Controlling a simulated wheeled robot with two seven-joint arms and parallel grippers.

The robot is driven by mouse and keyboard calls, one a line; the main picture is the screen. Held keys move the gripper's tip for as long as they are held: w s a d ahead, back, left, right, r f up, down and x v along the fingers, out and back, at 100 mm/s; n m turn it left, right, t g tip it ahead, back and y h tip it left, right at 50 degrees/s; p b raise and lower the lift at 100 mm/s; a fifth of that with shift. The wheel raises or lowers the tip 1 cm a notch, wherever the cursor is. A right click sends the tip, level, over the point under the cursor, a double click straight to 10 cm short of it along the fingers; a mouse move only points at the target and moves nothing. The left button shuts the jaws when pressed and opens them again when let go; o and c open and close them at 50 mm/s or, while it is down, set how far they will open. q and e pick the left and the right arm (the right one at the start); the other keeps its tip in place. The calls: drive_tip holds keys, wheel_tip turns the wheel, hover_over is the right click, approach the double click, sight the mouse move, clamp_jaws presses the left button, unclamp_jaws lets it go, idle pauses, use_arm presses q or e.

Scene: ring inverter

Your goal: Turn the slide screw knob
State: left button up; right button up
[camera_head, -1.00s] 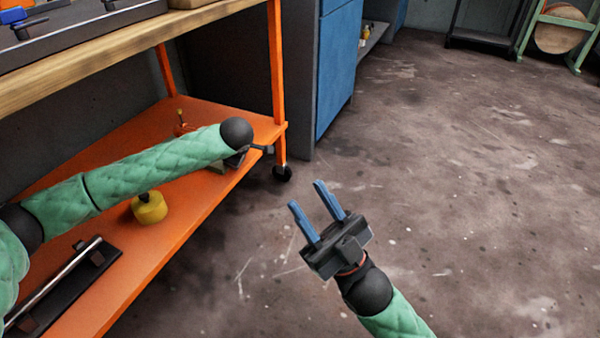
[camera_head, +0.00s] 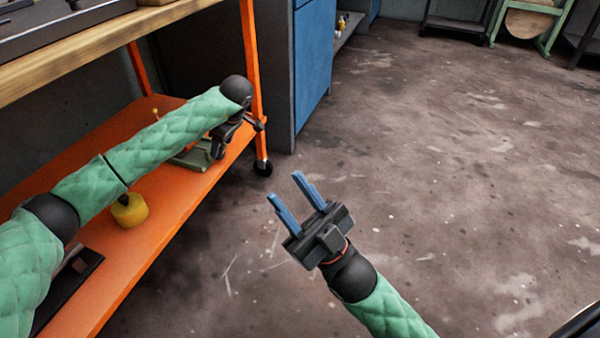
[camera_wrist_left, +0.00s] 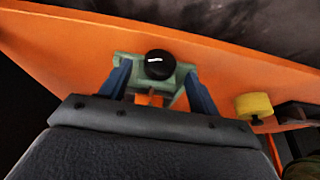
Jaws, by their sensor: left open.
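The slide screw knob appears as a round black knob (camera_wrist_left: 159,64) with a white mark, on a grey-green device (camera_wrist_left: 128,66) on the orange shelf, in the left wrist view. The device also shows in the head view (camera_head: 190,157), partly behind my left arm. My left gripper (camera_wrist_left: 156,75) is open, with one blue finger on each side of the knob; I cannot tell whether they touch the device. In the head view my left gripper (camera_head: 218,146) is at the device, its fingers mostly hidden. My right gripper (camera_head: 284,187) is open and empty above the floor.
A yellow round object (camera_head: 130,210) stands on the orange shelf (camera_head: 165,240) near my left forearm. A wooden worktop (camera_head: 75,58) is above the shelf, and an orange post (camera_head: 252,95) rises beyond the gripper. The floor on the right is clear.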

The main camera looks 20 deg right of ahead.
use_arm(q)
drive_tip(key=w+p+v, duration=0.1)
drive_tip(key=p+v, duration=0.1)
drive_tip(key=v, duration=0.3)
drive_tip(key=s+d+f+g+h+p, duration=0.3)
drive_tip(key=s+d+g+h, duration=0.15)
drive_tip(key=s+d, duration=0.6)
drive_tip(key=s+d+r+n+g+h+p, duration=0.1)
drive_tip(key=s+d+r+g+h, duration=0.1)
drive_tip(key=s, duration=0.5)
drive_tip(key=s+d+r+n+g+h+p, duration=0.1)
drive_tip(key=s+d+r+g+h, duration=0.1)
drive_tip(key=s+h, duration=0.3)
drive_tip(key=shift+s+d+r+n+p, duration=0.4)
drive_tip(key=shift+s+d+r, duration=0.1)
drive_tip(key=shift+s, duration=1.25)
drive_tip(key=shift+g, duration=0.25)
